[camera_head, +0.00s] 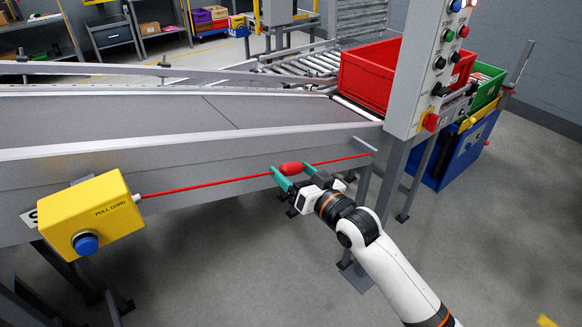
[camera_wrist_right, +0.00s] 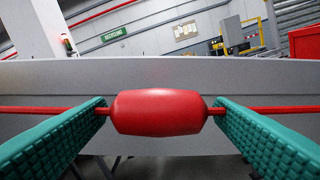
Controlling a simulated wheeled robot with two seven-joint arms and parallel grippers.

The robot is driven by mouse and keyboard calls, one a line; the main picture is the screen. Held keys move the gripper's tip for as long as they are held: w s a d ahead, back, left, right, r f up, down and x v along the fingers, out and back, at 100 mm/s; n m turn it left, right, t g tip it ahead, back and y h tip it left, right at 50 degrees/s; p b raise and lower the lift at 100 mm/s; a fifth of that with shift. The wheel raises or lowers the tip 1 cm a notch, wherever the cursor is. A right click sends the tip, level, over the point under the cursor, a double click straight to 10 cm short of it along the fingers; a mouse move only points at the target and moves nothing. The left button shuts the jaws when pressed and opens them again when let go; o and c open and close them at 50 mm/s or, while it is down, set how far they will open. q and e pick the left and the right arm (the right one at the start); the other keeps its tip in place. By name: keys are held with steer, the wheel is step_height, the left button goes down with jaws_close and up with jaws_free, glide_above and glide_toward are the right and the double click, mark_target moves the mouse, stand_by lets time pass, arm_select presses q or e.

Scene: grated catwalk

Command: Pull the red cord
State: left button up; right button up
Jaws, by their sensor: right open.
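My left gripper is not in view.
The grey conveyor (camera_head: 130,125) stands directly behind the cord. A grey control panel (camera_head: 432,75) with several buttons rises at the right. A red crate (camera_head: 365,80) sits on the rollers and a blue bin (camera_head: 440,165) on the floor. The floor in front is clear.

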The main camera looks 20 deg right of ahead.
steer(key=shift+w+a, duration=0.25)
steer(key=shift+w, duration=0.35)
